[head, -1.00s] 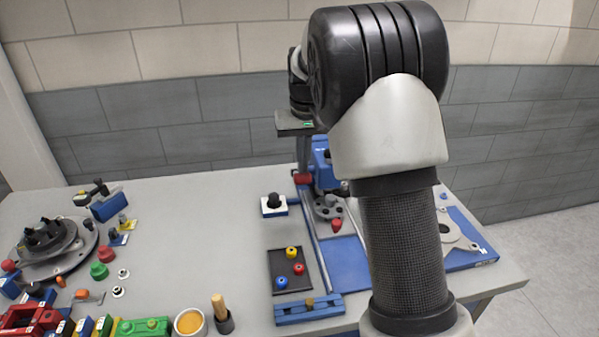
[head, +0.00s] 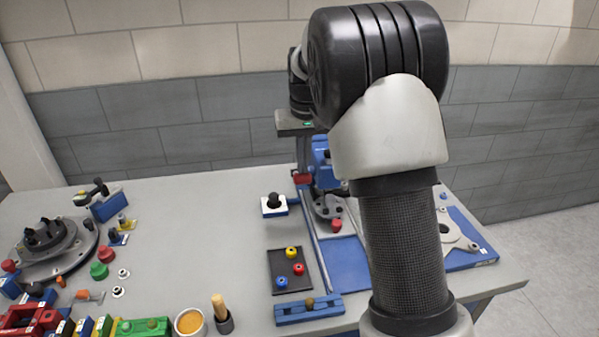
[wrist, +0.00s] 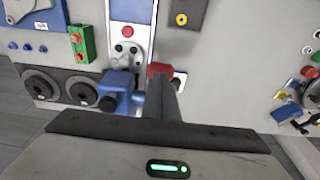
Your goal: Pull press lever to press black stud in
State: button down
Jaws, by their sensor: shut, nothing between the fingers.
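The blue press (head: 322,165) stands at the back of the table, partly hidden by my arm. It also shows in the wrist view (wrist: 117,88). The red lever grip (head: 303,178) is at the press's left side; in the wrist view the red grip (wrist: 160,70) lies at the tip of my gripper. My gripper (wrist: 164,82) points down with its fingers together and empty, touching or just beside the grip; I cannot tell which. A grey fixture (wrist: 122,52) with a red knob (wrist: 126,31) sits in front of the press. I cannot make out the black stud in it.
A white-and-blue block with a black knob (head: 274,203) stands left of the press. A dark tray (head: 273,262) holds red, yellow and blue pieces. A round grey turntable (head: 80,250) and coloured parts crowd the left. The table's middle (head: 190,220) is clear.

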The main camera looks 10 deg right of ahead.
aim_at(303, 179)
jog(key=shift+f, duration=0.1)
jog(key=shift+f+b, duration=0.3)
jog(key=shift+f, duration=0.45)
jog(key=shift+w+f+b, duration=0.1)
jog(key=shift+f+b, duration=0.2)
jog(key=shift+f, duration=0.05)
jog(key=shift+s+f+b, duration=0.55)
jog(key=shift+f+b, duration=0.1)
jog(key=shift+f, duration=0.15)
